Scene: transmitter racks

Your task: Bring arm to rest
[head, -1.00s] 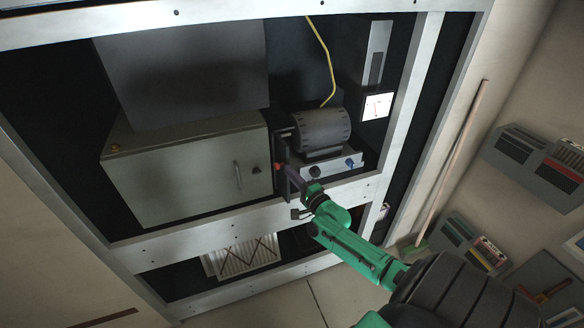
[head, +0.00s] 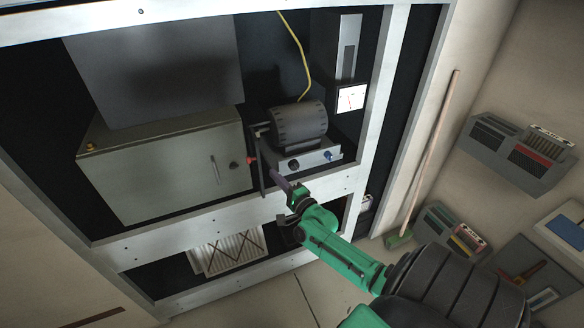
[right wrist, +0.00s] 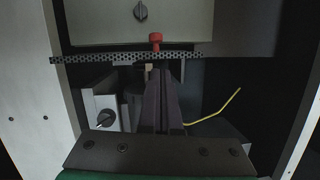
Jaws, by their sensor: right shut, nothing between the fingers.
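My right arm, green with a black ribbed section, reaches in from the lower right of the head view. Its gripper (head: 277,177) is in front of the rack, just below the motor-like drum unit. In the right wrist view the dark fingers (right wrist: 160,98) lie side by side, shut and empty. They point toward a perforated strip (right wrist: 195,56) and a red knob (right wrist: 156,40); I cannot tell whether they touch anything. My left gripper is in neither view.
The white rack frame (head: 190,219) surrounds a grey cabinet (head: 160,170), the drum unit (head: 299,124) and a yellow cable (head: 302,60). A wooden pole (head: 430,150) leans at the right. Wall bins (head: 515,155) hang farther right. Some floor shows below the rack.

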